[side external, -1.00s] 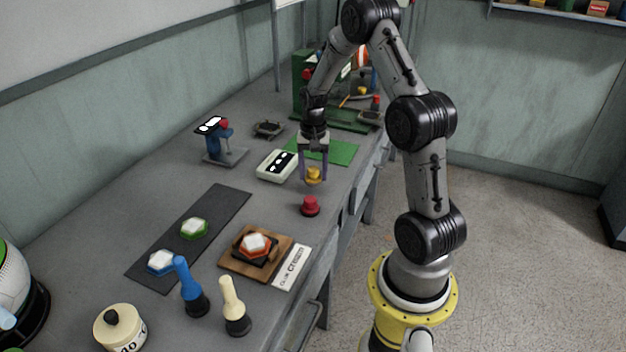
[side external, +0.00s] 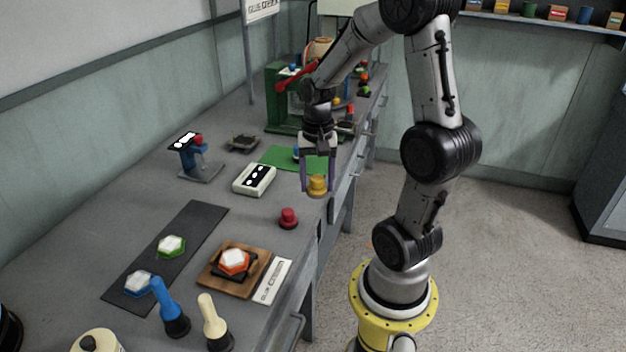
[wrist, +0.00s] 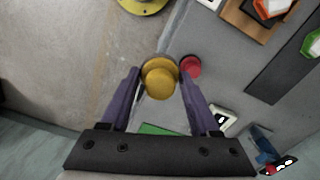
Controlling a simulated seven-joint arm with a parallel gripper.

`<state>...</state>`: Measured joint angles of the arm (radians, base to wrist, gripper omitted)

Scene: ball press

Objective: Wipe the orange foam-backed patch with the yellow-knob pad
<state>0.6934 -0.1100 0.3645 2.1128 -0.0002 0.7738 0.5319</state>
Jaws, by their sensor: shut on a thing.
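My gripper (side external: 317,188) is shut on the yellow-knob pad (side external: 317,184), near the front edge of the bench. In the wrist view the yellow knob (wrist: 160,78) sits between the two purple fingers and overlaps the bench edge; it appears raised, but its height is hard to tell. The orange patch (side external: 235,260), with a white hexagonal top, rests on a dark piece on a wooden board (side external: 212,279), well nearer the camera than my gripper. Part of it shows at the top right of the wrist view (wrist: 272,8).
A red-knob pad (side external: 289,217) stands on the bench between my gripper and the board. A dark mat (side external: 205,222) holds a green patch (side external: 171,246) and a blue one (side external: 138,282). Blue (side external: 168,309) and cream (side external: 212,321) handled tools stand in front. A white box (side external: 254,180) lies left.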

